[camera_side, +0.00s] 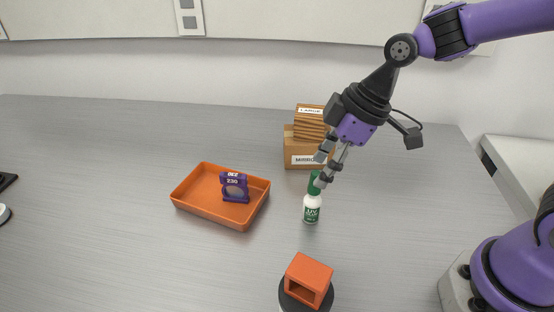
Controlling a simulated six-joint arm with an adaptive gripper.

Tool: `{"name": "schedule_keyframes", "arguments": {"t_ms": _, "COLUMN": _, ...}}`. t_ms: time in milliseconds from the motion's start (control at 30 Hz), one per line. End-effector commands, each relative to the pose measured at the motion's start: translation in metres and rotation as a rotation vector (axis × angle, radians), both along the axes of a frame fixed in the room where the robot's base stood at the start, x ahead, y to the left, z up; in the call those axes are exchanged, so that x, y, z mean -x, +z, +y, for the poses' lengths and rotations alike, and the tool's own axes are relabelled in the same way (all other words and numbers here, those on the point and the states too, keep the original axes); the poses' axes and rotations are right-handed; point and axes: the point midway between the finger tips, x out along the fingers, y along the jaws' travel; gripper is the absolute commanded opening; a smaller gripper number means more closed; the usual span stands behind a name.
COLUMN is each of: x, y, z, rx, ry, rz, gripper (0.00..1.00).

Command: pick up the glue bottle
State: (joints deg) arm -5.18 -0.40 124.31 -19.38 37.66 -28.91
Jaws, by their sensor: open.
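The glue bottle (312,209) stands upright on the metal table, white with a green cap and a green label reading UV. My gripper (322,176) comes down tilted from the upper right. Its fingertips are at the green cap and overlap it in this view. The jaws are open. I cannot tell whether a finger touches the cap or how the fingers sit around it in depth.
An orange tray (188,203) holding a purple ring-shaped part (234,187) lies to the left. A wooden box labelled MIRROR (297,154) stands behind the bottle, with a wooden stack (309,118) on it. An orange hollow block (308,277) on a dark round base stands in front.

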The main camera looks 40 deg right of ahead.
Motion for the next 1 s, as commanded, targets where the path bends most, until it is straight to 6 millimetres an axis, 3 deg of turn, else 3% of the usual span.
{"name": "schedule_keyframes", "arguments": {"t_ms": 200, "x": -0.008, "y": -0.027, "z": 0.008, "rx": 0.001, "ry": -0.001, "rz": 0.002, "gripper": 0.6}}
{"name": "schedule_keyframes", "arguments": {"t_ms": 433, "x": -0.008, "y": -0.028, "z": 0.009, "rx": 0.001, "ry": -0.001, "rz": 0.0, "gripper": 0.6}}
{"name": "schedule_keyframes", "arguments": {"t_ms": 467, "x": -0.008, "y": -0.028, "z": 0.009, "rx": 0.001, "ry": -0.001, "rz": 0.0, "gripper": 0.5}}
{"name": "schedule_keyframes", "arguments": {"t_ms": 500, "x": -0.008, "y": -0.028, "z": 0.009, "rx": 0.001, "ry": -0.001, "rz": 0.0, "gripper": 0.3}}
{"name": "schedule_keyframes", "arguments": {"t_ms": 567, "x": -0.008, "y": -0.028, "z": 0.008, "rx": 0.001, "ry": -0.001, "rz": 0.0, "gripper": 0.01}}
{"name": "schedule_keyframes", "arguments": {"t_ms": 1000, "x": -0.009, "y": -0.025, "z": 0.008, "rx": 0.0, "ry": -0.002, "rz": 0.0, "gripper": 0.0}}
